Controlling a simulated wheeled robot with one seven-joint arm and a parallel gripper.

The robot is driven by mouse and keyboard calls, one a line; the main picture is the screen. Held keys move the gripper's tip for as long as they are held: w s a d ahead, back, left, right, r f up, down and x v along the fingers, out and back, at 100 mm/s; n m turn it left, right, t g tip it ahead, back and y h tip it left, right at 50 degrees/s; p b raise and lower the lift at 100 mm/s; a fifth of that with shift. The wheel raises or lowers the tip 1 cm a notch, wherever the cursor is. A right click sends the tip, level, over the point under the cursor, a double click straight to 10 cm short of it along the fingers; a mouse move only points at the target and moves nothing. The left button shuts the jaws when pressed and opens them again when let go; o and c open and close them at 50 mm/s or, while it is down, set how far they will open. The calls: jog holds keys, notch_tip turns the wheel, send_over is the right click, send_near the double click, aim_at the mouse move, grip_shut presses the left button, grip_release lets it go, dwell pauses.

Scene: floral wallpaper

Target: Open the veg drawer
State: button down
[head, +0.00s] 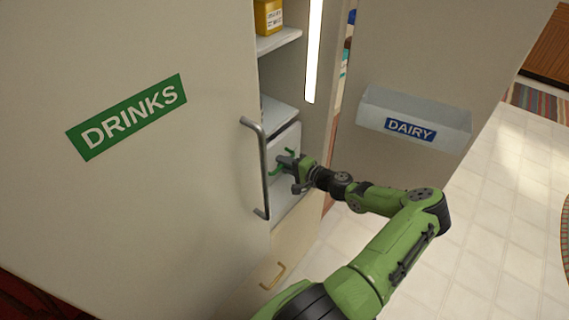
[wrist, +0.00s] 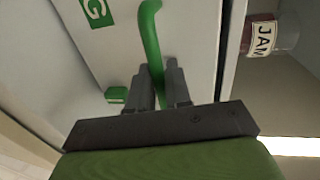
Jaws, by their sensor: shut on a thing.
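The veg drawer (head: 289,138) is a white-fronted drawer low inside the fridge, partly hidden by my gripper in the head view. Its front (wrist: 185,25) fills much of the wrist view, with a green label (wrist: 97,11) showing a white "G". A green curved handle (wrist: 149,28) is on the front, and a green mount (wrist: 116,94) shows to the left. My gripper (head: 285,164) is at the drawer front. In the wrist view its dark fingers (wrist: 162,80) are shut on the green handle, one on each side of it.
A closed door labelled DRINKS (head: 200,200) with a metal handle (head: 253,170) stands close left of my gripper. An open door with a DAIRY bin (head: 440,135) is on the right. A lower drawer handle (head: 272,278) is below.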

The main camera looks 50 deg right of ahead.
jog(key=f+v, duration=0.2)
jog(key=v, duration=1.1)
jog(key=s+f+v, duration=0.1)
jog(key=f+v, duration=0.1)
jog(key=v, duration=1.1)
jog(key=shift+f, duration=0.45)
jog(key=c, duration=1.3)
grip_release()
jog(key=shift+o, duration=0.2)
jog(key=p+v, duration=0.1)
jog(key=v, duration=1.4)
jog(key=shift+s, duration=0.4)
jog(key=shift+r, duration=0.15)
